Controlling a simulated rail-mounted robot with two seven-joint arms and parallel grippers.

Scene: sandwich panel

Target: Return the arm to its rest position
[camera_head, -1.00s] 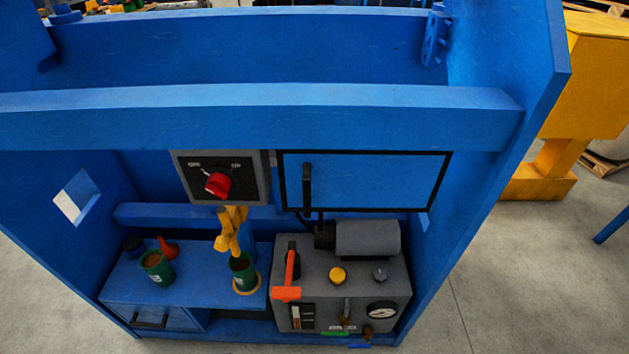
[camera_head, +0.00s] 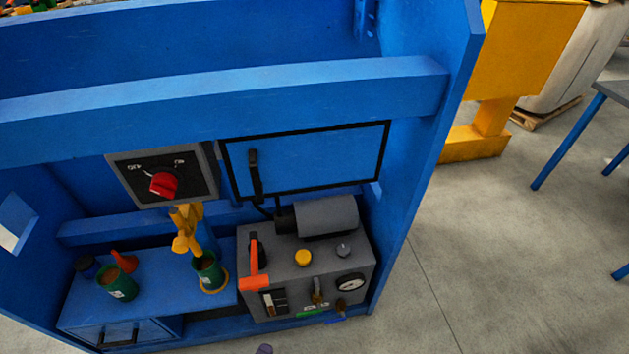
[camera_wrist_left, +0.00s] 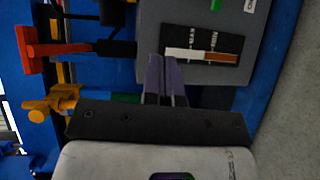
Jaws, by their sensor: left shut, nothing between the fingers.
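My left gripper shows only as a small purple fingertip (camera_head: 264,349) at the bottom edge of the head view, in front of the blue panel stand (camera_head: 220,95). In the left wrist view its two purple fingers (camera_wrist_left: 164,78) lie side by side, shut and empty. They point toward the grey control box (camera_wrist_left: 200,75) with its black-and-white label plate. I cannot tell the exact gap between the fingertips and the box. The rest of my left arm is hidden in the head view. My right gripper is not in view.
Green cups (camera_head: 118,284) stand on the blue shelf. A red switch (camera_head: 163,184) sits above. Open floor (camera_head: 450,250) lies to the right.

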